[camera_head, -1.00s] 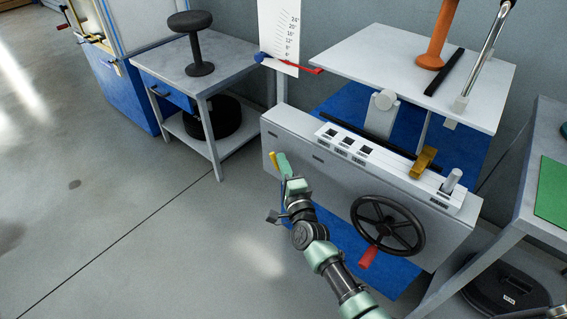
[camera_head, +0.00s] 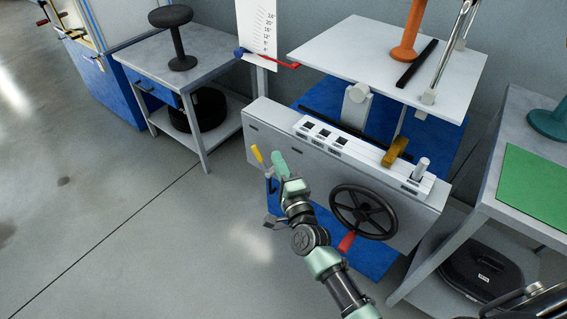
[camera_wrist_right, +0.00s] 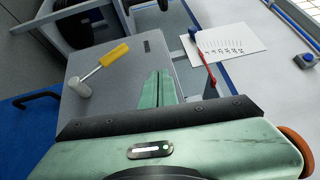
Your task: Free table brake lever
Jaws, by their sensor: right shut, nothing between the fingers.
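A lever with a yellow grip (camera_head: 257,153) sits at the left end of the grey table base's front panel (camera_head: 310,165). In the right wrist view the yellow grip (camera_wrist_right: 115,55) slants on a pale shaft down to a round end (camera_wrist_right: 83,88). My right gripper (camera_head: 279,160) is in front of the panel, just right of the yellow lever in the head view. In the right wrist view its fingers (camera_wrist_right: 158,88) are together and empty, with a visible gap to the lever. My left gripper is not in view.
A black handwheel (camera_head: 363,212) with a red handle (camera_head: 347,242) is on the panel's right part. A white tabletop (camera_head: 390,65) is above the base. A side table (camera_head: 195,60) stands at left, and a bench with a green mat (camera_head: 535,185) at right. The floor at left is clear.

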